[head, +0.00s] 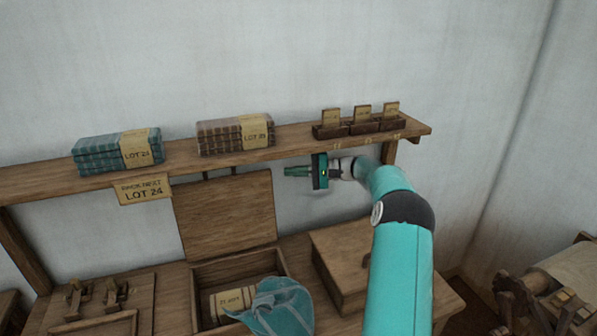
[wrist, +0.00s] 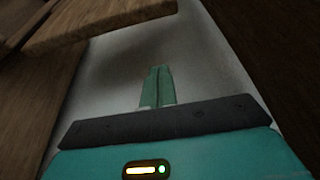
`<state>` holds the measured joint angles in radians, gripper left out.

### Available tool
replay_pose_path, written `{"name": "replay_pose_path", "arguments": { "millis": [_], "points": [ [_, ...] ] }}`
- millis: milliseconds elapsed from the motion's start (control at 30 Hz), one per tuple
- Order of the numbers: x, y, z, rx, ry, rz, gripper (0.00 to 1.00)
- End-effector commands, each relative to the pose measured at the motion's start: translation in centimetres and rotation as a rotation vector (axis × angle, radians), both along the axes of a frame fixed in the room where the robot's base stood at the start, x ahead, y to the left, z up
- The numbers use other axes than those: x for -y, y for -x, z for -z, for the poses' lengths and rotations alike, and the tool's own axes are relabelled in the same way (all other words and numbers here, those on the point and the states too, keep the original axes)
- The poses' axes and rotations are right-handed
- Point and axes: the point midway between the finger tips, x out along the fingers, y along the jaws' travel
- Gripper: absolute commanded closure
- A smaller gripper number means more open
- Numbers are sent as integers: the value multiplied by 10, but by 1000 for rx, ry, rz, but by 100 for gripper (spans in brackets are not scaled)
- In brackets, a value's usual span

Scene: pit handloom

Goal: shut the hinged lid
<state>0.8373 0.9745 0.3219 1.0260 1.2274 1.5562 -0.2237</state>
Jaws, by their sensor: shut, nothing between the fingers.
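The hinged lid (head: 225,215) stands open, close to upright, at the back of a wooden box (head: 283,262) in the head view. Inside the box lie a labelled packet (head: 230,302) and a teal striped cloth (head: 278,308), which drapes over the right and front rim. My gripper (head: 286,171) is shut and empty, just right of the lid's upper right corner and under the shelf. In the wrist view its fingers (wrist: 157,85) are together against a pale wall. I cannot tell whether the gripper touches the lid.
A wall shelf (head: 290,139) runs close above my gripper, carrying teal bundles (head: 118,152), brown bundles (head: 235,135) and card holders (head: 360,123). A sign (head: 143,190) hangs left of the lid. A closed wooden box (head: 345,262) stands right of the open box.

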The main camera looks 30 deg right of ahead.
Motion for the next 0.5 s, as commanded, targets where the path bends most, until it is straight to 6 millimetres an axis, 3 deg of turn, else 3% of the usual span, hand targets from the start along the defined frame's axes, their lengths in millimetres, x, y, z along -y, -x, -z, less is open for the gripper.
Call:
{"name": "replay_pose_path", "arguments": {
  "millis": [267,500],
  "points": [
    [-51,-29,2,1,0,-4,100],
    [-57,-5,-3,0,1,-1,100]
  ]
}}
